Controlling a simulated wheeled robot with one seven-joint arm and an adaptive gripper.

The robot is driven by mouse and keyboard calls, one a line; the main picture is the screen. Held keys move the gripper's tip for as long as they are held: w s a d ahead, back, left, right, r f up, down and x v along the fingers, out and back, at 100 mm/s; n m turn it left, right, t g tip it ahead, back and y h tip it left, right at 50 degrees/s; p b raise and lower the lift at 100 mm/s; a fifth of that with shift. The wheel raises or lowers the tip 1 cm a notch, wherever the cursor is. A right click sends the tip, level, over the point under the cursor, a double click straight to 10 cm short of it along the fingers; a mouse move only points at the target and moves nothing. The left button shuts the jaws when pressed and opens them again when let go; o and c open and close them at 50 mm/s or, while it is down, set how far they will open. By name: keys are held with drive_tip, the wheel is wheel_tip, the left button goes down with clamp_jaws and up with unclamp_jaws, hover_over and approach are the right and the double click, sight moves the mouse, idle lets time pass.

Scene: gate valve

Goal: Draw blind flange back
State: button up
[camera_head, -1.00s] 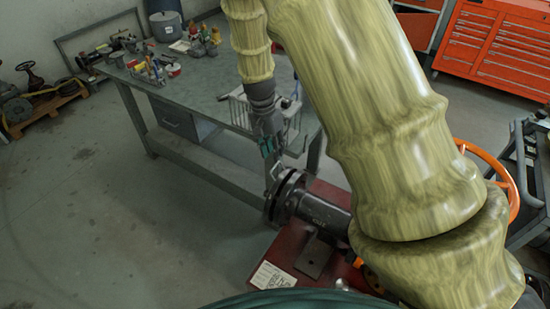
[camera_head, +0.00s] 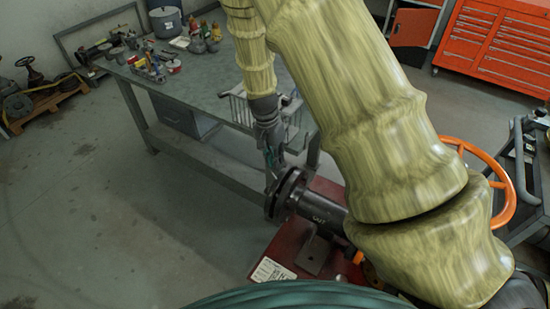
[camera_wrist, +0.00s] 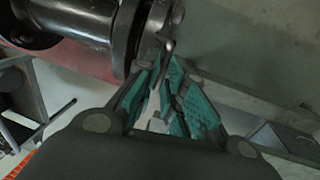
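The dark round blind flange (camera_head: 275,195) stands upright at the left end of the black pipe (camera_head: 317,208) in the head view. In the wrist view the blind flange (camera_wrist: 148,35) is beside the pipe's own flange (camera_wrist: 122,38). My gripper (camera_head: 271,170), with teal finger pads, is at the blind flange's upper left. In the wrist view my gripper (camera_wrist: 168,75) has its fingers around the handle's end. Their grip on it is partly hidden.
The pipe sits on a red stand (camera_head: 278,243) with a white label. A workbench (camera_head: 200,90) with a wire basket (camera_head: 242,107) is close behind my gripper. An orange handwheel (camera_head: 500,180) is at the right. The floor left of the flange is clear.

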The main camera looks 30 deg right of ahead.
drive_tip(key=shift+w+f, duration=0.1)
clamp_jaws()
drive_tip(key=o, duration=0.5)
unclamp_jaws()
drive_tip(key=shift+o, duration=0.5)
drive_tip(key=shift+f, duration=0.1)
wheel_tip(320, 180, up, 12)
drive_tip(key=w+a, duration=0.1)
drive_tip(key=w, duration=0.1)
drive_tip(key=shift+f, duration=0.15)
